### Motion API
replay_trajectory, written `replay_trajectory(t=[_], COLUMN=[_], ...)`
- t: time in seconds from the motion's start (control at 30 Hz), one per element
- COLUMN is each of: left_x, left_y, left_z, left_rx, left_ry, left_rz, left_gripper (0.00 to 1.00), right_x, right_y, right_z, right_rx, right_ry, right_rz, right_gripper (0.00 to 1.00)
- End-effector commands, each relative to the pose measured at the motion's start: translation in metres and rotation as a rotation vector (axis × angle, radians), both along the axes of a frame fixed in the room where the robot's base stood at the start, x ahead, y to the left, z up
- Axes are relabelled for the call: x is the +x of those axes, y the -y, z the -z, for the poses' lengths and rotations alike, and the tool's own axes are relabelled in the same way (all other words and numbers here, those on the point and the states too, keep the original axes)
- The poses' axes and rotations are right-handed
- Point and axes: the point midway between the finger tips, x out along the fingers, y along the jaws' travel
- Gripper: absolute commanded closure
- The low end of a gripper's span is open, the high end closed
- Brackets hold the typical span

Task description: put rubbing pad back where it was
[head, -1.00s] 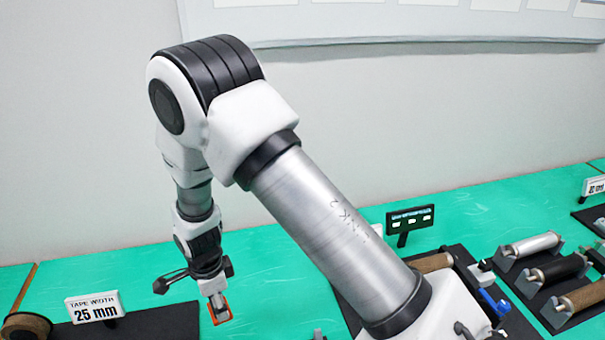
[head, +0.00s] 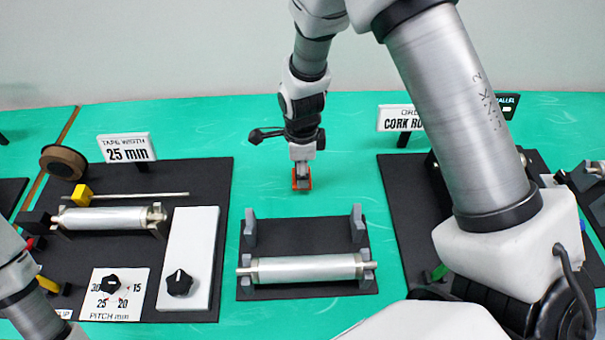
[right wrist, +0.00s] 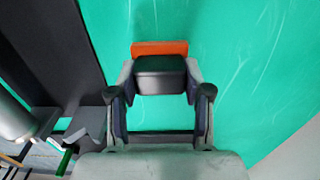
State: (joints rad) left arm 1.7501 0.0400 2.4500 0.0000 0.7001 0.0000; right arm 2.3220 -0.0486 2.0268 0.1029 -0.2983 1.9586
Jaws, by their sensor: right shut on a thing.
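The rubbing pad is an orange plate with a dark grey block. It shows in the right wrist view (right wrist: 160,48) and small in the head view (head: 301,185). My right gripper (head: 301,172) is shut on the dark block, with a finger on each side in the right wrist view (right wrist: 160,80). It points down with the pad over green table, behind the middle black stand. I cannot tell whether the pad touches the table. Part of my left arm shows at the lower left, but its gripper is out of view.
A silver roller (head: 305,268) lies in the front holders of the middle black stand (head: 300,232); its rear holders are empty. On the left are a tape width sign (head: 127,148), a tape roll (head: 63,163) and a knob panel (head: 190,255). A cork roller sign (head: 400,118) stands right.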

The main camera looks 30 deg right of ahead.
Motion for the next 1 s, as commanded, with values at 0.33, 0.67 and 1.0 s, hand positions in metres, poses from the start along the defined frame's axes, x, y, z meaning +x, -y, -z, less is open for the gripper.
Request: replay_trajectory(t=[0.33,0.67,1.0], left_x=[0.000,0.000,0.000], left_y=[0.000,0.000,0.000], left_z=[-0.002,-0.001,0.000], left_rx=[0.000,0.000,0.000], left_ry=[0.000,0.000,0.000], left_rz=[0.000,0.000,0.000], left_gripper=[0.60,0.60,0.60], right_x=[0.000,0.000,0.001], right_y=[0.000,0.000,0.000], right_z=[0.023,0.025,0.010], right_rx=[0.000,0.000,0.000], right_ry=[0.001,0.000,0.004], right_rz=[0.000,-0.001,-0.001], right_gripper=[0.83,0.26,0.26])
